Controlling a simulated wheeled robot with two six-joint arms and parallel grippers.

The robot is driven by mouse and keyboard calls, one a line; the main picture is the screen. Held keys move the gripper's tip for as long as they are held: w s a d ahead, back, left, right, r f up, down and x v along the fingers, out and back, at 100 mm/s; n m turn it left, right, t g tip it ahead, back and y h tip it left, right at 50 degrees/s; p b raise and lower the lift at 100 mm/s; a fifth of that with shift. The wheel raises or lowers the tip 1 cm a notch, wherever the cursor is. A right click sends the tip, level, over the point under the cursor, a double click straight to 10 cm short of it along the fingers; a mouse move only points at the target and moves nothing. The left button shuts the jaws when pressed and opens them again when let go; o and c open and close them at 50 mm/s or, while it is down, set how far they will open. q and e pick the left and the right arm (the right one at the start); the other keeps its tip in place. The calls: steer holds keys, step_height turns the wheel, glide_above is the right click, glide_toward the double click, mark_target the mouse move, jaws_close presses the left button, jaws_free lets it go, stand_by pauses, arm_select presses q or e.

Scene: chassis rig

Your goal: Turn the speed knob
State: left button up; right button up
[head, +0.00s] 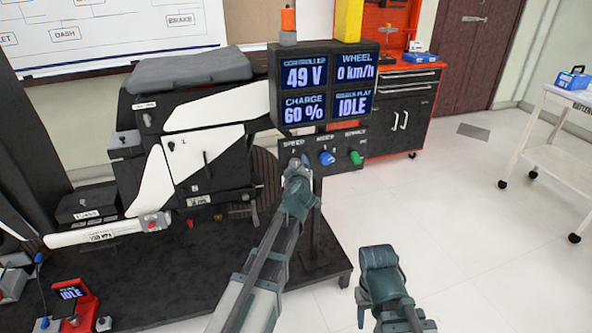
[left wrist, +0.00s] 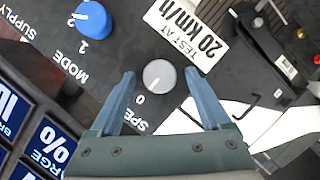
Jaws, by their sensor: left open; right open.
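The round grey speed knob (left wrist: 159,74) sits on the black control panel (head: 340,143). Its pale pointer mark faces the printed 0. My left gripper (head: 295,168) is in front of the knob and hides most of it in the head view. In the left wrist view its two blue fingers (left wrist: 160,82) are open, one on each side of the knob, with visible gaps. My right gripper (head: 376,290) is lower right over the floor, apart from the rig; its jaw opening is hard to see.
The blue mode knob (head: 326,158) and green supply knob (head: 355,157) sit to the right of the speed knob. The display (head: 325,86) above reads 49 V, 0 km/h, 60 % and IDLE. A white cart (head: 556,150) stands at the right. The floor between is clear.

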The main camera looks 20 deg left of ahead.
arm_select(q)
jaws_close()
stand_by(0.4)
